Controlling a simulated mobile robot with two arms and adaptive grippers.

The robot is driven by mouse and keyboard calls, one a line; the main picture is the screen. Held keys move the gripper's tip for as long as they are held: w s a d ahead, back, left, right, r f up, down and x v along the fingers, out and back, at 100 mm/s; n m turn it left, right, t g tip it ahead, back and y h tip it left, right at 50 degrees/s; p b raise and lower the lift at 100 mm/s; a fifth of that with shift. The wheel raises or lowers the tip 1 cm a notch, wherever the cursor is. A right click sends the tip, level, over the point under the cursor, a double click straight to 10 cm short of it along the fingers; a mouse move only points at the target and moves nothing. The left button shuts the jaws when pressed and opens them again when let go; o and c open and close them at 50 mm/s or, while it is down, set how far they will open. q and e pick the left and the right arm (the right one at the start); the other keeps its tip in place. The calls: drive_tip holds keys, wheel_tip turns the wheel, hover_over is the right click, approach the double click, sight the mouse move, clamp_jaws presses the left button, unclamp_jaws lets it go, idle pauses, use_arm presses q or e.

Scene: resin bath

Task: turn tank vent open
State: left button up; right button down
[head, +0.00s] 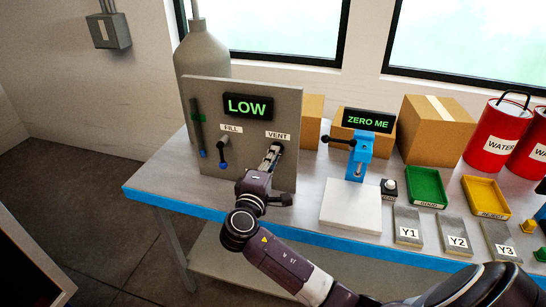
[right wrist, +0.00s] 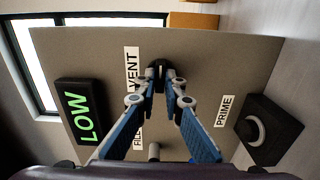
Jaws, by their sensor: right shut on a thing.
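The grey tank panel (head: 209,92) stands upright at the left end of the bench, with a green "LOW" display (head: 248,106). The vent valve (right wrist: 158,67) is a small dark handle below the "VENT" label (head: 277,135). My right gripper (head: 271,158) reaches it from the front. In the right wrist view its two blue fingers (right wrist: 161,82) close together at the tips on the dark vent handle. The fingers hide much of the handle, so its exact angle is unclear. My left gripper is not in view.
The fill valve (head: 223,153) with a blue tip is left of the vent. A black "PRIME" button box (right wrist: 268,129) is near the gripper. A blue stand (head: 358,157), white plate (head: 351,205), green tray (head: 426,188) and yellow tray (head: 486,197) stand right.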

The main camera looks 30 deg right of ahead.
drive_tip(key=c, duration=2)
unclamp_jaws()
drive_tip(key=shift+c, duration=0.2)
drive_tip(key=v, duration=1.2)
